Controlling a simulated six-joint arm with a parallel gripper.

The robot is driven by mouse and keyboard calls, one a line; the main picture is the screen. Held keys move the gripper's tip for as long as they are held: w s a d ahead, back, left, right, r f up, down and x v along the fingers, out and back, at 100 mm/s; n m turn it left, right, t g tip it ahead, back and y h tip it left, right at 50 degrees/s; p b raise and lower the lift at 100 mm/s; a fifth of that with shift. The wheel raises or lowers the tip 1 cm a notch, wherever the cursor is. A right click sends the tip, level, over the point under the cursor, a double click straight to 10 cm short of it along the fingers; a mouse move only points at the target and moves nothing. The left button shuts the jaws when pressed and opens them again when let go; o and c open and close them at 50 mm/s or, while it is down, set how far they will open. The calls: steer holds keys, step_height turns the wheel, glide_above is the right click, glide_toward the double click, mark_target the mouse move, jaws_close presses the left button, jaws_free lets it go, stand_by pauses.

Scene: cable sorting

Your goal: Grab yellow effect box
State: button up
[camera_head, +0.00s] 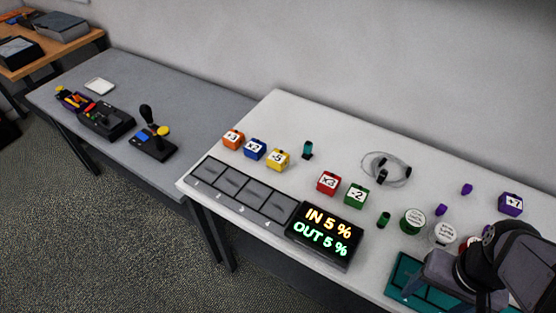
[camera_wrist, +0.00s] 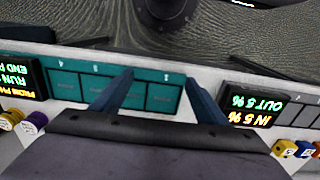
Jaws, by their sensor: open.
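The yellow effect box (camera_head: 278,159) is a small cube with a white label reading a 5. It stands on the white table at the right end of a row with an orange box (camera_head: 233,139) and a blue box (camera_head: 255,149). In the head view my gripper is at the lower right, far from the yellow box.
A grey slotted tray (camera_head: 196,185) lies in front of the yellow box, beside a display (camera_head: 325,236) reading IN 5 %, OUT 5 %. A red box (camera_head: 328,183), a green box (camera_head: 355,195) and a coiled cable (camera_head: 405,170) stand to the right. A dark green piece (camera_head: 307,150) stands close by.

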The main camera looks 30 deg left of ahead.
steer(key=w+a+r+n+t+h+b, duration=0.1)
steer(key=w+a+n+t+h+b, duration=0.35)
steer(key=w+a+n, duration=1.35)
steer(key=w+a+n+t+y+b, duration=0.1)
steer(key=w+a+n+t, duration=0.15)
steer(key=a+n, duration=0.4)
steer(key=w+a+n+t, duration=0.2)
steer(key=a+n+t, duration=0.15)
steer(key=a, duration=0.65)
steer(key=s+a+n+t+y+b, duration=0.1)
steer(key=s+a+n+t+y, duration=0.2)
steer(key=a, duration=0.5)
steer(key=s+a+n+y, duration=0.1)
steer(key=s+a+n, duration=0.3)
steer(key=a, duration=0.5)
steer(key=n, duration=0.1)
glide_toward(277, 157)
steer(key=w, duration=0.3)
steer(key=shift+a+h, duration=0.25)
steer(key=shift+a, duration=0.05)
steer(key=shift+f, duration=0.65)
steer(key=shift+b+x, duration=1.1)
steer(key=shift+x, duration=2.15)
steer(key=shift+w+d+f, duration=0.15)
steer(key=shift+w, duration=0.25)
steer(key=c, duration=1.2)
